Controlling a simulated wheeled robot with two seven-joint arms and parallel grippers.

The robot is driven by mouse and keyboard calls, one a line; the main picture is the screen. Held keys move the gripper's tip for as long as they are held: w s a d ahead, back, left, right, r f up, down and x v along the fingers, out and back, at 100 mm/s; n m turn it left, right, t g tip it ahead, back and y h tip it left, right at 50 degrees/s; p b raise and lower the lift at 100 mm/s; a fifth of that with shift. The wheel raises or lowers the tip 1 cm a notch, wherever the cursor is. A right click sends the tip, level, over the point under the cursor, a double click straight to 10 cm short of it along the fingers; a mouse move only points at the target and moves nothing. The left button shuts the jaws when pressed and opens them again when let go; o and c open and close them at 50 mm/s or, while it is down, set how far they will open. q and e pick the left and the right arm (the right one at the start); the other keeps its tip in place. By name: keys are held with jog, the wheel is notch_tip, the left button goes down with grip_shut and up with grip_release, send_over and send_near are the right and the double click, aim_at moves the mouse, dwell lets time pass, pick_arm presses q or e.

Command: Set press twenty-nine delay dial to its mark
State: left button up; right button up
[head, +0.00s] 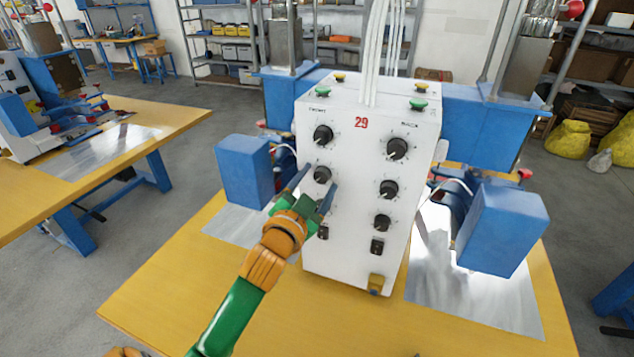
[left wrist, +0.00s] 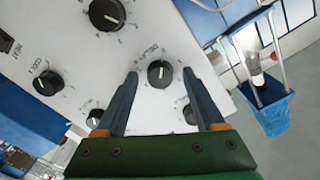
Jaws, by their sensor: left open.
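The white control box (head: 350,250) marked with a red 29 stands on the yellow table, with black dials in two columns. My left gripper (head: 319,176) is open at its left column. Its blue fingers stand on either side of the second dial down (head: 322,174), below a larger dial (head: 323,135). In the left wrist view this dial (left wrist: 160,73) sits between the fingertips, apart from both as far as I can tell, its white pointer line roughly upright in the picture. My right gripper is out of view.
The right column has more dials (head: 389,188) and a switch (head: 377,246). Blue blocks flank the box at left (head: 243,172) and right (head: 502,228). White cables (head: 385,45) rise from the box top. The table front (head: 340,325) is clear.

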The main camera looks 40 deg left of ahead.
pick_arm(q)
jog(key=v, duration=0.7)
jog(key=shift+p, duration=0.45)
jog(key=shift+f, duration=0.1)
